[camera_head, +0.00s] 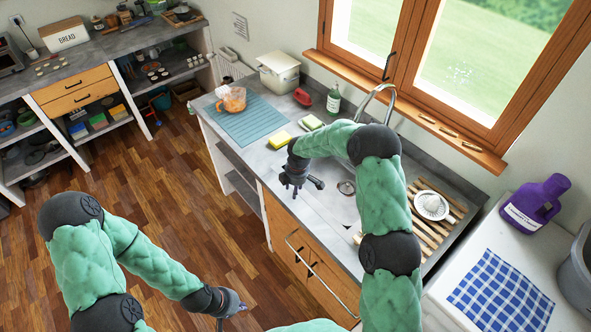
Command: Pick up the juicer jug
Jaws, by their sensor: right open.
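A clear jug with orange in it (232,99), which looks like the juicer jug, stands upright on a blue ribbed mat (257,126) at the far left of the counter. A white juicer top (431,204) lies apart on a wooden slatted rack (423,222). My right gripper (300,185) is open and empty over the counter's front edge, to the right of and nearer than the jug. My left gripper (232,312) hangs low over the floor, away from the counter; its fingers are too small to read.
Two sponges (280,139) (311,122) lie between the jug and my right arm. A lidded white bin (279,72), a red item (302,97) and a green bottle (333,101) stand behind. The tap (378,92) rises near my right arm. A purple jug (536,202) stands right.

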